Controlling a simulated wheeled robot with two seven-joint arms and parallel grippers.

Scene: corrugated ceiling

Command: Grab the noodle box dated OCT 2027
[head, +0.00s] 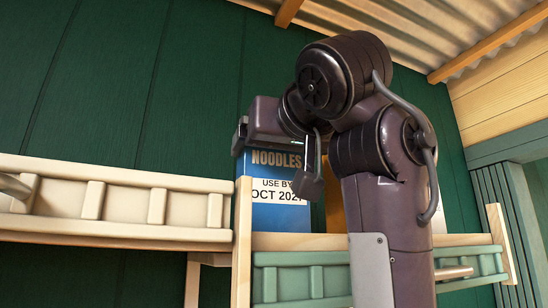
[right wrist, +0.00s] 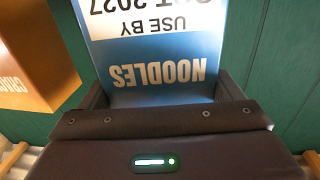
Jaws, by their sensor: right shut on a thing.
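The blue noodle box (head: 277,215) stands upright behind the shelf front, with NOODLES at its top and a white label reading USE BY OCT 2027. My right gripper (head: 270,150) reaches over its top from above and is shut on it. In the right wrist view the same blue box (right wrist: 160,62) sits between the jaws of my right gripper (right wrist: 160,100), its lettering upside down. The box's lower part is hidden by the shelf front. My left gripper is not in view.
An orange box (right wrist: 35,60) stands close beside the blue box, mostly hidden behind my arm in the head view. A cream railed front (head: 120,205) is at left and a green one (head: 300,278) below. Green wall panels (head: 120,80) rise behind.

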